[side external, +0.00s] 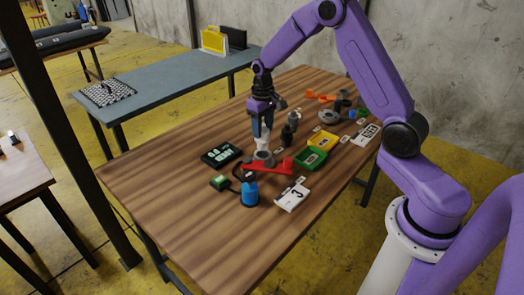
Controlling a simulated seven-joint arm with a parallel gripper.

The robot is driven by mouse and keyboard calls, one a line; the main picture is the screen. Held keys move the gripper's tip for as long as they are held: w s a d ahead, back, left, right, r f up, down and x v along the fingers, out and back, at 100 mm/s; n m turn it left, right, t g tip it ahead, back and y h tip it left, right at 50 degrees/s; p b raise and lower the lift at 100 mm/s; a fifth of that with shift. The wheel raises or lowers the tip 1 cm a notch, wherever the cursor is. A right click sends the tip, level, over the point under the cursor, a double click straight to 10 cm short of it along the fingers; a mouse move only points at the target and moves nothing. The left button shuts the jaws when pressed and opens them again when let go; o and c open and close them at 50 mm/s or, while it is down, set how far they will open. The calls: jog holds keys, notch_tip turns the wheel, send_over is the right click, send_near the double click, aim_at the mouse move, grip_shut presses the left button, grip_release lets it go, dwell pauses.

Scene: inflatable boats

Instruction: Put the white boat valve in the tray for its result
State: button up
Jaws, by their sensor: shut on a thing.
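My gripper (263,131) points down over the middle of the wooden table and is shut on the white boat valve (262,143). The valve is small here and partly covered by the fingers. It is just above or touching a grey round fixture (263,158); I cannot tell which. A green tray (310,159) and a yellow tray (323,141) lie to the right of my gripper. Small labels lie by the trays, too small to read.
A red lever-like piece (275,167) and a blue bottle-like device (250,189) stand close to the fixture. A black display (221,154) lies left. Dark valve-like parts (289,133) stand right of my gripper. A card marked 3 (292,197) lies in front. The table's left part is clear.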

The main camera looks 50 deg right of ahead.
jog(key=shift+r, duration=0.25)
notch_tip(320, 180, up, 4)
jog(key=shift+w+r, duration=0.1)
jog(key=shift+r, duration=0.15)
jog(key=shift+s+d+r, duration=0.4)
jog(key=shift+d, duration=0.1)
jog(key=s+d, duration=1.1)
jog(key=s, duration=0.1)
notch_tip(320, 180, down, 10)
jog(key=shift+w+f, duration=0.15)
jog(key=shift+w, duration=0.15)
jog(key=shift+f, duration=0.95)
